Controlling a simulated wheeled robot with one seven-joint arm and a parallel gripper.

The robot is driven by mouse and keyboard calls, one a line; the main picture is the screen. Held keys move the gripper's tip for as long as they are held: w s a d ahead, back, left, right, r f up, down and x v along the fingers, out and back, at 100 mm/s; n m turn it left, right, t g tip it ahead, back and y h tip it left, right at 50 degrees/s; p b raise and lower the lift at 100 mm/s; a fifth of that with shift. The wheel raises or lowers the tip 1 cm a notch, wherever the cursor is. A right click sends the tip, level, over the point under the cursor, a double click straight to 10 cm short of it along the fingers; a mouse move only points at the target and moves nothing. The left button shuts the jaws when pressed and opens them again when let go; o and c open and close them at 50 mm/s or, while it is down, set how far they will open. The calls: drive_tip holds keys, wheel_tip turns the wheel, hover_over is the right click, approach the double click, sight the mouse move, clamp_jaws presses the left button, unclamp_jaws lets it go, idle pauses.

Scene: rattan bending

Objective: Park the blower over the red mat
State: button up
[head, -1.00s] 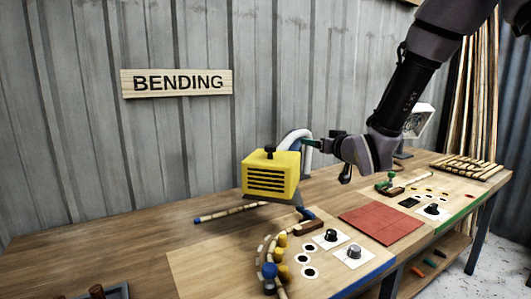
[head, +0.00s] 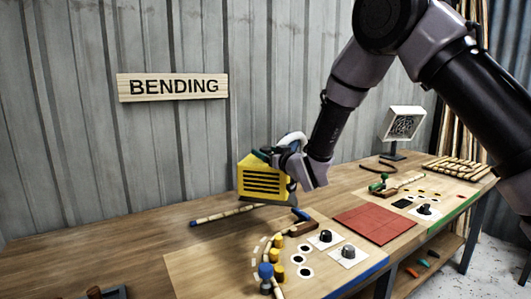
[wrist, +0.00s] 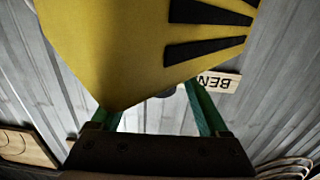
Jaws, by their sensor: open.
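The blower, a yellow box with black vent slots (head: 264,182), stands over the left part of the bench in the head view. A pale hose curves behind it. My gripper (head: 270,154) is at its top right edge, partly covering it. In the wrist view, the blower's yellow body (wrist: 140,45) fills the upper middle. The green fingers of my gripper (wrist: 158,115) stand apart, with a small grey round part between them, partly hidden by the yellow body. I cannot tell whether the fingers touch it. The red mat (head: 375,224) lies flat and bare, to the right of the blower.
Yellow and blue pegs (head: 277,256) hold a curved cane in front. A white-framed fan-like device (head: 403,123) and a slatted rack (head: 459,168) are at the back right.

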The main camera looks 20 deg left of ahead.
drive_tip(key=shift+w+a, duration=0.25)
clamp_jaws()
idle(1.4)
